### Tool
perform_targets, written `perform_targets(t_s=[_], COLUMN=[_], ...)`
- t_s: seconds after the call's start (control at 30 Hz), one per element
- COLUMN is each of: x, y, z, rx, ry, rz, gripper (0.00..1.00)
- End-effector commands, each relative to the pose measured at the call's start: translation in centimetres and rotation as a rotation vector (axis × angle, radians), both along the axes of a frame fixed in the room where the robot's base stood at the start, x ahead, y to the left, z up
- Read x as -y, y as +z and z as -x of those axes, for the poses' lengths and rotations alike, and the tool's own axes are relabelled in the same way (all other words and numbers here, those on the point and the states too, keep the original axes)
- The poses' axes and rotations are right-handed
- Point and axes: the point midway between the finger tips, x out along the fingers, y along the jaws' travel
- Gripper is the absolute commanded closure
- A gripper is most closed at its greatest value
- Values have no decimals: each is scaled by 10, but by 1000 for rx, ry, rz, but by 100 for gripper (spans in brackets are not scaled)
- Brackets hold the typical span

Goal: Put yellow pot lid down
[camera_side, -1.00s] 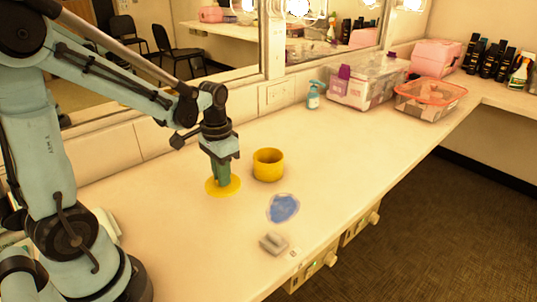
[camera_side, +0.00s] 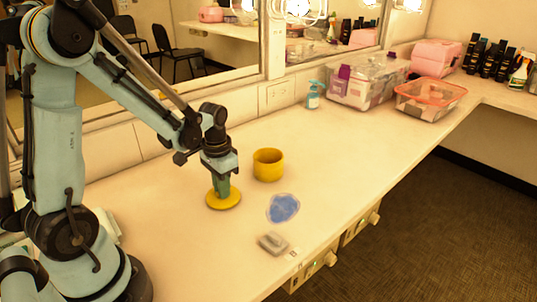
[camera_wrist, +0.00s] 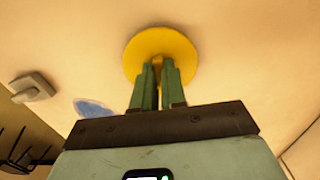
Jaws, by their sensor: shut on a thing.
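The yellow pot lid (camera_side: 223,203) is a flat round disc, level, at or just above the counter; I cannot tell if it touches. My gripper (camera_side: 222,190) points down and is shut on the lid's knob, which is mostly hidden by the fingers. In the wrist view, the fingers of my gripper (camera_wrist: 160,70) close at the middle of the yellow lid (camera_wrist: 160,40). The yellow pot (camera_side: 268,166) stands upright and open on the counter, behind and to the right of the lid, apart from it.
A blue patch (camera_side: 283,208) lies right of the lid, with a small grey object (camera_side: 272,243) in front of it. A blue bottle (camera_side: 313,96), a clear bin (camera_side: 366,85) and a red-rimmed box (camera_side: 430,98) stand farther back. The counter (camera_side: 345,150) is clear in between.

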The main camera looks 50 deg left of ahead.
Motion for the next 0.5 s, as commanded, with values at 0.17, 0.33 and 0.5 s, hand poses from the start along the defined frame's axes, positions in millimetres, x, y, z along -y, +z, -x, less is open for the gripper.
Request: perform_targets(t_s=[0.17,0.33,0.5], x=[0,0,0], y=[-1,-1,0], z=[0,0,0], rx=[0,0,0], ry=[0,0,0], rz=[0,0,0], gripper=[69,63,63])
